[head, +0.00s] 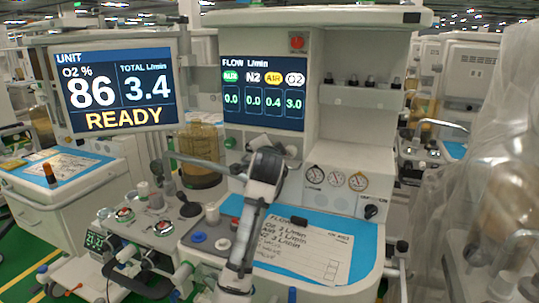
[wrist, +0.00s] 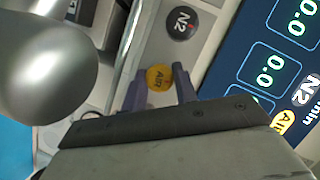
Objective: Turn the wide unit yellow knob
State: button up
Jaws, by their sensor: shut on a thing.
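The yellow knob (wrist: 158,73), marked AIR, shows in the wrist view on the pale panel beside the flow screen. My gripper (wrist: 159,84) has one dark finger on each side of it and is shut on it. The knob's face shows between the fingertips. In the head view my arm's end (head: 265,166) is in front of the wide unit (head: 345,125), below its flow screen (head: 263,92). The fingers and the yellow knob are hidden there. The flow screen reads 0.0, 0.0, 0.4 and 3.0, with 0.4 under the yellow AIR label.
A dark N2 knob (wrist: 181,22) sits close to the yellow one. A smooth silver rounded part (wrist: 42,65) fills the wrist view's left. In the head view, a UNIT monitor (head: 115,88) reads READY, and a flow card (head: 300,243) lies on the blue worktop.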

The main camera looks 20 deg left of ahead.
jog(key=shift+m, duration=0.5)
jog(key=o, duration=1)
jog(key=b+v, duration=0.2)
jog(key=v, duration=1.2)
jog(key=shift+d+f+b, duration=0.15)
jog(key=shift+f+b, duration=0.05)
jog(key=shift+b, duration=0.2)
